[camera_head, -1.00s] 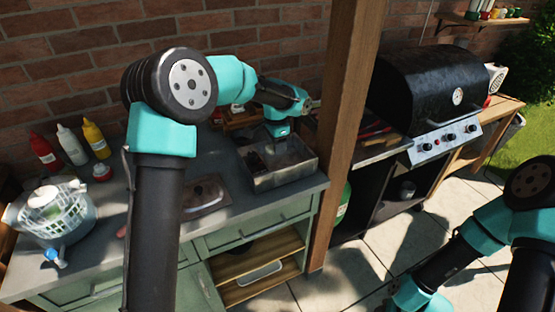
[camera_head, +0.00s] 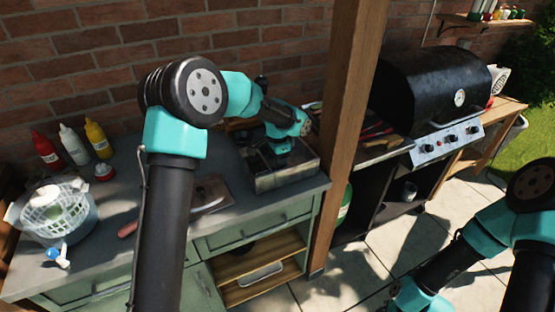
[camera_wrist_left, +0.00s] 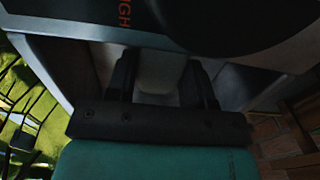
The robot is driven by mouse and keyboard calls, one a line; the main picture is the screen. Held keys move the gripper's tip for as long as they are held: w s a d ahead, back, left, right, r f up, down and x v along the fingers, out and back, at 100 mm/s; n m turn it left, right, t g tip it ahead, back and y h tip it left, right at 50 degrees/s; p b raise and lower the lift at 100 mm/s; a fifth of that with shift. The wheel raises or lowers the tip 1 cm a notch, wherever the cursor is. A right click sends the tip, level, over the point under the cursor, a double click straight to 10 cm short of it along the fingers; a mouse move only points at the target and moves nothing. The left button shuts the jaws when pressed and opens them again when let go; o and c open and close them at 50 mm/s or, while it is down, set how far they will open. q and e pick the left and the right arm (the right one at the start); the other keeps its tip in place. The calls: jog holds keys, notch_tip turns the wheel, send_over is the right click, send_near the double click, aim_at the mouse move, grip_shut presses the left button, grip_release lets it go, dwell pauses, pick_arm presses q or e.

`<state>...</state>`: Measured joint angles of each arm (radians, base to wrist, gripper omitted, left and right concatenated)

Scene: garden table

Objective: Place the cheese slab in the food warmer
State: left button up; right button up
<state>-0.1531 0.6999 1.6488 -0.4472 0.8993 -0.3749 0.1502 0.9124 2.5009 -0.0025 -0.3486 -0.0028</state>
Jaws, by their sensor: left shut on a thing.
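The food warmer (camera_head: 283,181) is the open steel box at the right end of the counter. Its front also seems to show close up in the left wrist view, with orange lettering (camera_wrist_left: 124,14). My left gripper (camera_wrist_left: 162,80) is over the warmer; the arm hides its fingertips in the head view. In the left wrist view its dark fingers are shut on a pale, shaded block (camera_wrist_left: 160,70), which looks like the cheese slab. I cannot tell whether the block touches the warmer. My right arm is at the right, with its gripper out of view.
A board (camera_head: 213,194) lies left of the warmer, partly behind my left arm. A white basket (camera_head: 55,212) and red, white and yellow bottles (camera_head: 98,140) stand at the left. A wooden post (camera_head: 345,130) rises beside the warmer, with a black grill (camera_head: 430,85) beyond it.

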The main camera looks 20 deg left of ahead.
pick_arm(q)
jog(key=shift+f, duration=0.1)
jog(key=o, duration=0.9)
notch_tip(320, 180, up, 12)
dwell(0.4)
dwell(0.3)
